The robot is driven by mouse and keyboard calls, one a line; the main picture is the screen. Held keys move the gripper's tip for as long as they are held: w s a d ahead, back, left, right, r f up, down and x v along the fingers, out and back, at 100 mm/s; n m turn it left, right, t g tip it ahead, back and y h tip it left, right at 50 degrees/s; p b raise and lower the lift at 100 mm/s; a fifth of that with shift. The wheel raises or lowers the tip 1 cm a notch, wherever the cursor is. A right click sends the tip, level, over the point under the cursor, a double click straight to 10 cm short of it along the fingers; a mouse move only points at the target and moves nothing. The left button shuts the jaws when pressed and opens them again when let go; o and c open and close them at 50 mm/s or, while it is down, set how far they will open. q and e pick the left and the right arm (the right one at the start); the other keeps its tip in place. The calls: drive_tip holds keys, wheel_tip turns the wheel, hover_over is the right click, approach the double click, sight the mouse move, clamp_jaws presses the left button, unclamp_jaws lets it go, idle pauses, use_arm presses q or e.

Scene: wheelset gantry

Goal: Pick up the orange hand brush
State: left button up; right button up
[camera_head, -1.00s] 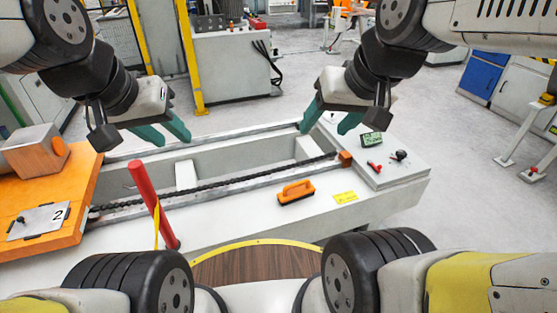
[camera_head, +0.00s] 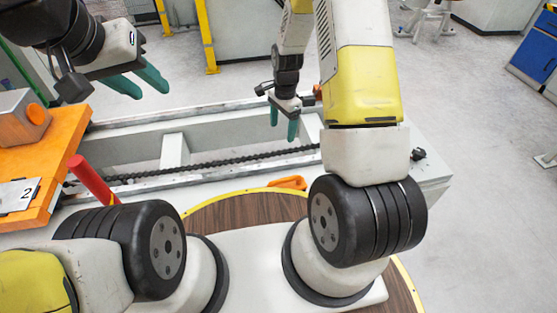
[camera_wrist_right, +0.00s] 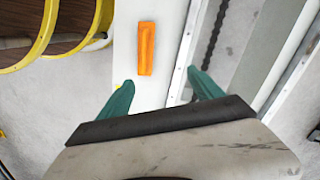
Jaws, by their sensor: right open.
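The orange hand brush (camera_head: 288,183) lies on the pale top of the gantry bench, partly hidden behind my right arm in the head view. In the right wrist view the brush (camera_wrist_right: 146,48) shows whole, beyond the fingertips and slightly left of the middle between them. My right gripper (camera_head: 283,124) is open and empty, with green fingers pointing down above the bench trough; its spread fingers also show in the right wrist view (camera_wrist_right: 163,84). My left gripper (camera_head: 145,84) is at the upper left, far from the brush, its two green fingers apart with nothing between them.
A chain (camera_head: 215,168) runs along the bench trough. A red bar (camera_head: 92,180) leans at the left beside an orange table (camera_head: 62,150) with a plate marked 2. A yellow-rimmed wooden disc (camera_head: 235,210) lies at the front. A dark knob (camera_head: 418,154) sits at the bench's right.

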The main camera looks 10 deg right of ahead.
sight(284, 180)
drive_tip(key=s+f+m, duration=0.1)
drive_tip(key=f, duration=0.7)
drive_tip(key=s+f+m+g, duration=0.1)
drive_tip(key=s+f, duration=0.1)
drive_tip(key=f, duration=0.7)
drive_tip(key=s+f+m+g, duration=0.1)
drive_tip(key=s+f, duration=0.1)
drive_tip(key=f, duration=0.7)
drive_tip(key=shift+d+m+h, duration=0.1)
drive_tip(key=shift+m+h, duration=0.3)
drive_tip(key=c, duration=1.6)
drive_tip(key=shift+r, duration=0.1)
drive_tip(key=shift+r, duration=0.45)
drive_tip(key=r, duration=0.1)
drive_tip(key=s+r, duration=0.1)
drive_tip(key=shift+a+r, duration=0.3)
drive_tip(key=shift+r, duration=0.05)
drive_tip(key=s+a, duration=0.2)
drive_tip(key=s, duration=0.2)
drive_tip(key=s+a+r, duration=0.1)
drive_tip(key=s+a, duration=0.2)
drive_tip(key=s, duration=0.1)
drive_tip(key=s+a, duration=0.3)
drive_tip(key=s, duration=0.1)
drive_tip(key=shift+s+r, duration=0.15)
drive_tip(key=shift+s, duration=0.15)
